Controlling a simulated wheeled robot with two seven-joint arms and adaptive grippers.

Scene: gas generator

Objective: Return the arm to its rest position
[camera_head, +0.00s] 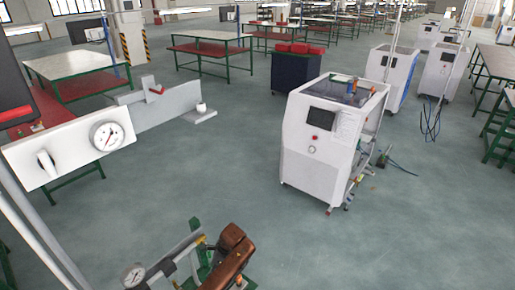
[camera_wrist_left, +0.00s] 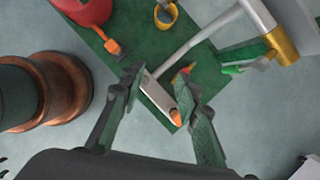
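My left gripper (camera_wrist_left: 159,82) is open in the left wrist view, with its two dark fingers with green pads spread apart. A flat grey metal piece with an orange tip (camera_wrist_left: 160,97) shows between the fingers, over a green plate (camera_wrist_left: 145,48). I cannot tell how far below the fingers it is, and no grip on it is visible. I cannot make out my left gripper in the head view. My right gripper is not in view.
A copper-brown cylinder (camera_wrist_left: 62,90) stands left of the fingers, and a red rounded part (camera_wrist_left: 85,10) and grey pipe (camera_wrist_left: 205,38) lie beyond. A white machine (camera_head: 330,140) stands ahead. A gauge panel (camera_head: 70,148) is at left. Open floor (camera_head: 390,235) lies at right.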

